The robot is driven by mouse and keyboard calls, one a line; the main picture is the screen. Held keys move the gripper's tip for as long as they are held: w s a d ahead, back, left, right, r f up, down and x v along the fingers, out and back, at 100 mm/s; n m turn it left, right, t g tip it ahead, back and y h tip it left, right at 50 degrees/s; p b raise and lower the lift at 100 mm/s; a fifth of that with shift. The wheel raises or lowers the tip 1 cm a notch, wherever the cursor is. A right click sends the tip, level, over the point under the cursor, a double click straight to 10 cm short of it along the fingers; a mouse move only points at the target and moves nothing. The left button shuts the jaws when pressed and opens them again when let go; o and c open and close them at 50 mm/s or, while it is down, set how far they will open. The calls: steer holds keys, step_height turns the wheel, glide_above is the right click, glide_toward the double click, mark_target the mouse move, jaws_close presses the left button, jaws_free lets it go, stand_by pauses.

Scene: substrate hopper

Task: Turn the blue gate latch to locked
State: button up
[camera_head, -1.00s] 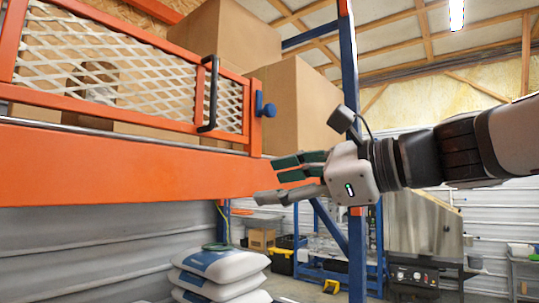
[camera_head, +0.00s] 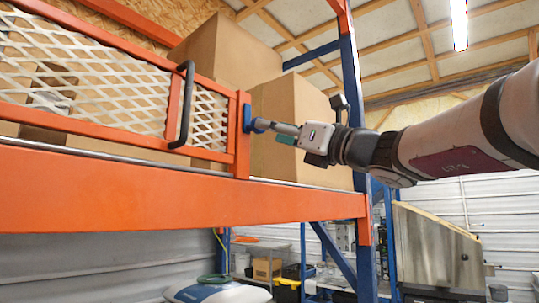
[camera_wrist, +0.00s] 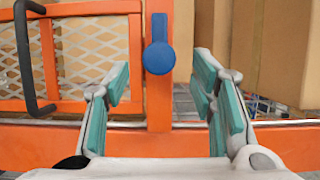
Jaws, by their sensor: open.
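The blue gate latch (camera_wrist: 159,50) is on the orange end post of the gate (camera_wrist: 135,60). In the wrist view its narrow bar points up from a round knob. My gripper (camera_wrist: 163,88) is open, with teal pads on both sides of the latch's line. The latch appears ahead of and between the fingers, and I see no contact in the wrist view. In the head view, the latch (camera_head: 247,118) is partly covered by the fingertips of my gripper (camera_head: 268,126). The exact gap between fingertips and latch is hard to tell.
A black handle (camera_head: 183,104) stands out from the mesh gate, left of the latch. Cardboard boxes (camera_head: 300,105) sit behind it on the rack. An orange beam (camera_head: 130,195) runs below the gate, and a blue upright (camera_head: 353,90) stands to the right.

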mark_target(259, 133)
steer(key=shift+p+x, duration=0.55)
steer(key=shift+x, duration=2.2)
steer(key=shift+c, duration=0.6)
steer(key=c, duration=1.1)
